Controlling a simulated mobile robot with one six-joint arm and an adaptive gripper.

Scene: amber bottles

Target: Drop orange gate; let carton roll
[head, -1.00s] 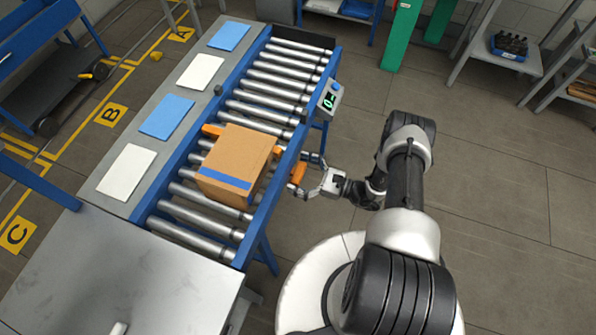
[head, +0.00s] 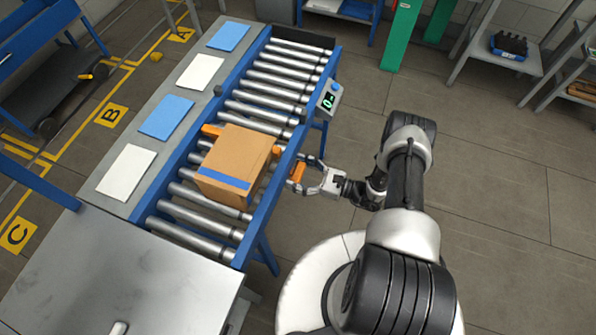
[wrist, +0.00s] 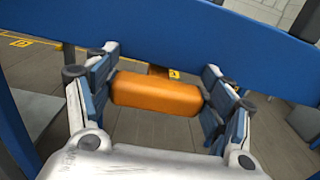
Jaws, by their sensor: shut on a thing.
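A brown cardboard carton (head: 236,163) with a blue stripe sits on the conveyor rollers. Bits of the orange gate (head: 211,131) show at the carton's far side, one by the left rail and one by the right rail; the carton hides the stretch between. An orange handle (head: 297,171) sticks out beyond the right blue rail. My gripper (head: 303,173) is shut on this handle, outside the rail. In the wrist view the handle (wrist: 155,91) lies crosswise between the blue pads of my gripper (wrist: 158,93).
The roller conveyor (head: 270,88) has bare rollers beyond the carton, up to a dark end stop (head: 303,36). A small display box (head: 329,98) stands on the right rail. A grey metal table (head: 130,275) adjoins the near end. Open floor lies right of the conveyor.

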